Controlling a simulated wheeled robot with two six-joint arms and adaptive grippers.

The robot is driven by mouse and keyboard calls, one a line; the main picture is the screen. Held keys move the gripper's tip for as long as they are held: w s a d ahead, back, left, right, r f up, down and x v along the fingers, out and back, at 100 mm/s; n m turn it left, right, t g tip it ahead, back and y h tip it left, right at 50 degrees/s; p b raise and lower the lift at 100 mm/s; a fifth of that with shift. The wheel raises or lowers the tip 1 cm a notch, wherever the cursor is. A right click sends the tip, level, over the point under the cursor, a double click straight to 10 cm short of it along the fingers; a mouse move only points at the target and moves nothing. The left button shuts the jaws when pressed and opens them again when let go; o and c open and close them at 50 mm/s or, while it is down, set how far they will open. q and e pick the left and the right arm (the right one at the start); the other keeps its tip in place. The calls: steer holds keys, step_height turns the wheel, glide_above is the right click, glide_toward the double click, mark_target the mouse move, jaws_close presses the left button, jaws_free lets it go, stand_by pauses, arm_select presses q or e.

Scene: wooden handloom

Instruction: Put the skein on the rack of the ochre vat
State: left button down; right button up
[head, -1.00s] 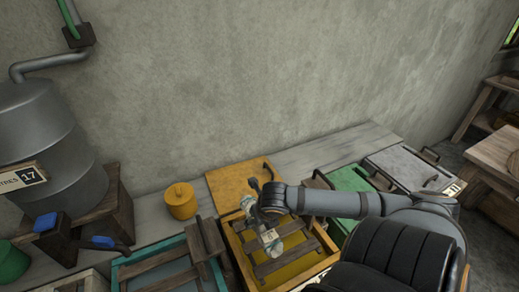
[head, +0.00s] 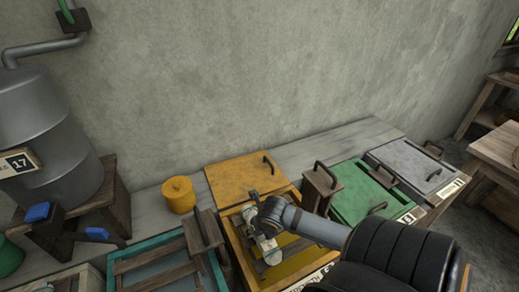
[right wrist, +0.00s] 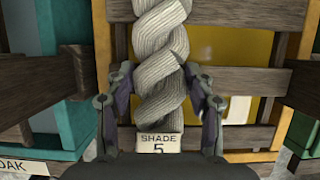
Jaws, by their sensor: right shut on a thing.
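The ochre vat (head: 243,269) stands open, with yellow liquid inside and a wooden slatted rack (head: 290,251) across it. My right gripper (head: 264,243) is over the vat and shut on the skein (head: 270,256). In the right wrist view the skein (right wrist: 160,60) is a twisted pale cream hank with a "SHADE 5" tag (right wrist: 159,143), between the fingers of my right gripper (right wrist: 160,125). Yellow liquid and rack slats show behind it. I cannot tell whether the skein touches the rack. My left gripper is not in view.
An ochre lid (head: 238,178) lies behind the vat. A teal vat (head: 150,250) stands to its left, and green (head: 365,190) and grey (head: 410,165) lidded vats to its right. An ochre pot (head: 179,194) and a blue-handled tool (head: 97,233) are at left.

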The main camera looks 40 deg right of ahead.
steer(key=o, duration=1.3)
steer(key=shift+r+p, duration=0.25)
steer(key=shift+p, duration=0.1)
steer(key=p+v, duration=0.7)
steer(key=v, duration=0.4)
steer(key=shift+s+r, duration=0.25)
steer(key=shift+r, duration=0.05)
